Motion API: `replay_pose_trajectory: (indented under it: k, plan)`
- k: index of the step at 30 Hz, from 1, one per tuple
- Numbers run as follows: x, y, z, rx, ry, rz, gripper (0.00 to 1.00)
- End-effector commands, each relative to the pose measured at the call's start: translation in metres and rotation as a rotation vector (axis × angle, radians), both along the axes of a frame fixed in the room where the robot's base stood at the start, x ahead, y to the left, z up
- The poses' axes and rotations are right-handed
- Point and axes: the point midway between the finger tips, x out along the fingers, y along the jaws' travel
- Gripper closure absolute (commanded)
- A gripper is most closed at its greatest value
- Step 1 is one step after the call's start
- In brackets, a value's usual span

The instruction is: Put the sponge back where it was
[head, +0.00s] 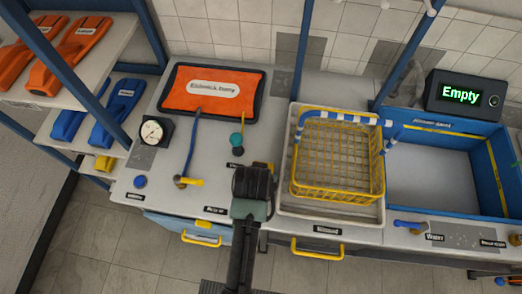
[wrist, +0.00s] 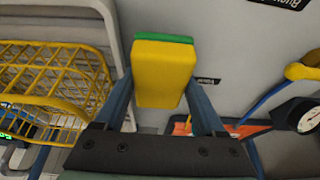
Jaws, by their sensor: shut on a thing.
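The sponge (wrist: 163,75), a yellow block with a green layer along its far side, sits between the two fingers of my gripper (wrist: 162,92) in the wrist view. My gripper is shut on it. In the head view my gripper (head: 252,183) is over the front part of the bench, just left of the white tray with the yellow basket. The sponge is hidden there behind my gripper. In the wrist view the grey bench top shows behind the sponge; I cannot tell the exact gap between them.
The yellow wire basket (head: 335,160) stands in a white tray (head: 287,205). Right of it are a blue-walled basin (head: 430,175) and a display reading "Empty" (head: 463,95).

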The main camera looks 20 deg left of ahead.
Motion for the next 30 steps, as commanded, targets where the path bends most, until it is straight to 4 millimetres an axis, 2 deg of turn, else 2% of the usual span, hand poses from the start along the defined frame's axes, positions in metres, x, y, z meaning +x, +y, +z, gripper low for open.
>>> replay_pose_trajectory:
  k: [4,16,17,18,30]
  plan:
    - [-0.001,0.000,-0.019,-0.001,0.003,0.000,0.73]
    - [0.000,0.000,-0.025,0.000,0.000,0.000,0.73]
    - [0.000,0.000,-0.024,0.000,0.000,0.000,0.25]
    - [0.000,0.000,-0.024,0.000,0.000,-0.001,0.17]
    - [0.000,0.000,-0.019,0.001,-0.001,-0.001,0.16]
